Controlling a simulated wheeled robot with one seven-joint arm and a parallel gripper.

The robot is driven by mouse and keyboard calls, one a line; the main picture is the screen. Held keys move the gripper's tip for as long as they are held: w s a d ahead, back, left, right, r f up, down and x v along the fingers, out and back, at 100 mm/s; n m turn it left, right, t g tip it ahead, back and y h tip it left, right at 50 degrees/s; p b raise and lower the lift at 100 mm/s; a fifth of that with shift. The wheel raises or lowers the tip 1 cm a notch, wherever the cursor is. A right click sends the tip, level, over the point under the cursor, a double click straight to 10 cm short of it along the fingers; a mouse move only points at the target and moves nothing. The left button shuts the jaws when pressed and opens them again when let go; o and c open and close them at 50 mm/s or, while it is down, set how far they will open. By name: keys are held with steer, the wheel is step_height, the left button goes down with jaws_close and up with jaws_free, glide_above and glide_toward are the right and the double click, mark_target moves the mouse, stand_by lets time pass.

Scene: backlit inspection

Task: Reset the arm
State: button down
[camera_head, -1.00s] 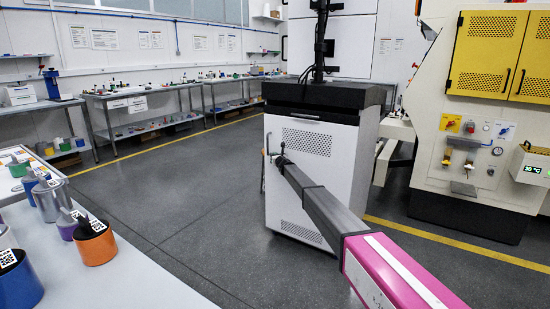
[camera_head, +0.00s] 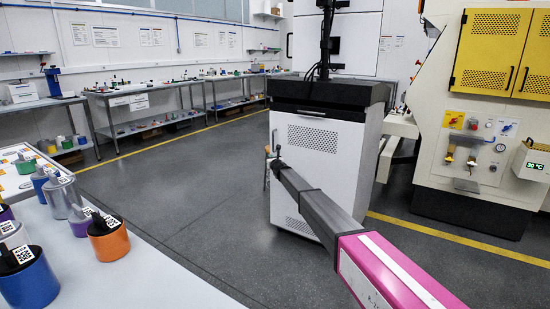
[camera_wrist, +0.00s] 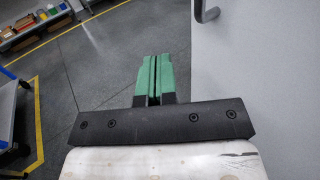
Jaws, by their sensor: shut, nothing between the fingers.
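My arm shows in the head view as a dark grey and pink link reaching from the lower right toward the white cabinet (camera_head: 330,165). Its far end overlaps the cabinet's left edge in the picture; the fingers are too small to make out there. In the wrist view my gripper (camera_wrist: 153,72) has two green fingers lying side by side, shut with nothing between them. The fingers are over grey floor, and I cannot tell their height.
The cabinet's pale side and a dark handle (camera_wrist: 207,12) are right of the fingers in the wrist view. A white table (camera_head: 140,275) at lower left bears a blue cup (camera_head: 30,283) and an orange cup (camera_head: 112,246). A machine (camera_head: 470,190) stands right. Floor (camera_head: 180,185) between is clear.

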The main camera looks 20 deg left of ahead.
steer(key=s+d+f+n+g+h, duration=0.4)
steer(key=s+d+n, duration=0.5)
steer(key=s+d, duration=1)
steer(key=s+d+f+n+g+h, duration=0.4)
steer(key=s+d+n, duration=0.5)
steer(key=s+d, duration=1)
steer(key=s+d+f+n+g+h, duration=0.4)
steer(key=s+d+n, duration=0.5)
steer(key=s+d, duration=1)
steer(key=d+g, duration=0.1)
steer(key=d, duration=1.7)
steer(key=shift+f+n, duration=0.3)
steer(key=shift+f, duration=0.1)
steer(key=shift+d, duration=0.1)
